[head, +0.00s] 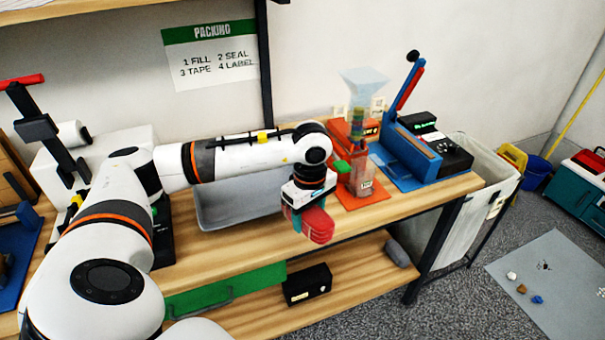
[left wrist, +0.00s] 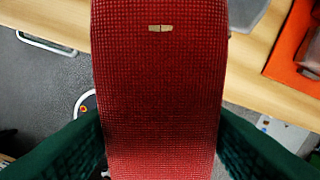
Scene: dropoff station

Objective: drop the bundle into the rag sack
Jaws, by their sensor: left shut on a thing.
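A red bundle (head: 318,228) is held in my left gripper (head: 304,212) over the front edge of the wooden bench. In the left wrist view the red woven bundle (left wrist: 160,105) fills the middle, with a small tan tag on it and a dark green finger on each side. A pale sack-like bin (head: 455,205) with a small label stands at the bench's right end, and seems to be the rag sack. It is well to the right of my gripper, and its inside is mostly hidden. My right gripper is not in view.
A grey tray (head: 232,205) lies behind my arm. An orange stand with a clear hopper (head: 365,82) and a blue lever press (head: 405,150) stand on the bench between gripper and bin. The lower shelf holds a black box (head: 308,285). A grey mat (head: 550,275) lies on the floor.

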